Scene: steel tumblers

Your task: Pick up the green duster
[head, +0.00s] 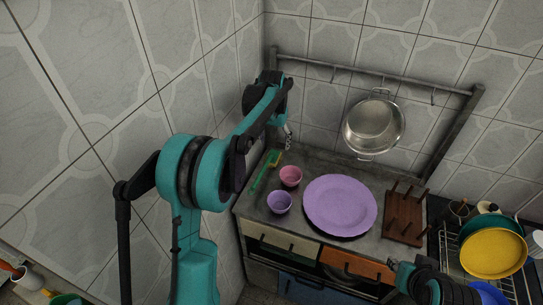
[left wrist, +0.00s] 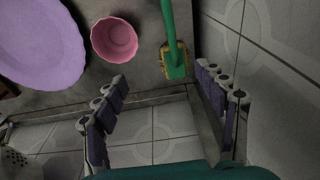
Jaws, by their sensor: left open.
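The green duster (head: 265,171) lies on the counter at its left end, against the tiled wall, left of the bowls. It has a green handle and a yellow part at its far end. In the left wrist view the duster (left wrist: 172,50) reaches down from the top edge, its yellow and green end nearest me. My left gripper (head: 288,136) is above the back left corner of the counter, just beyond that end. In the left wrist view its fingers (left wrist: 160,76) are spread and empty, apart from the duster. My right arm's end (head: 415,277) shows at the lower right; its fingers are unclear.
A pink bowl (head: 290,176) and a purple bowl (head: 279,202) stand right of the duster, close by. A large purple plate (head: 340,205) and a wooden peg rack (head: 405,217) are further right. A steel colander (head: 373,125) hangs from the rail. Walls stand close behind and left.

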